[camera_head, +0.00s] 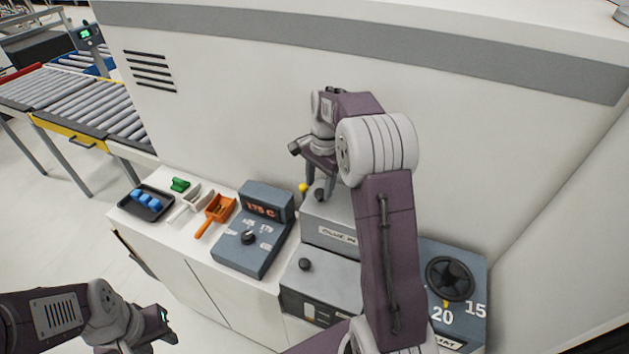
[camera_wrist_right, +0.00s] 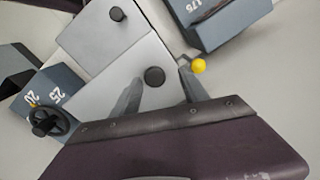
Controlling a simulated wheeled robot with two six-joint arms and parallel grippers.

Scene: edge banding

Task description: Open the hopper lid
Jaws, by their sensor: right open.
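The grey hopper (camera_head: 330,228), labelled "GLUE IN", stands against the machine wall. A black knob (camera_head: 320,194) sits on its lid; the lid (camera_wrist_right: 115,75) lies flat and closed in the right wrist view. My right gripper (camera_head: 316,176) is above the lid, pointing down. In the right wrist view its fingers (camera_wrist_right: 160,90) are apart, and the knob (camera_wrist_right: 154,76) appears between their tips; I cannot tell whether they touch it. My left gripper (camera_head: 167,325) is low at the left, away from the hopper; its jaw opening is unclear.
A yellow ball-ended lever (camera_head: 303,187) stands beside the hopper, close to one right finger. A lower grey box with another knob (camera_head: 305,264) is in front. A temperature panel (camera_head: 250,238) is left, a handwheel (camera_head: 450,278) right. Orange scoop (camera_head: 215,212) and black tray (camera_head: 146,203) lie further left.

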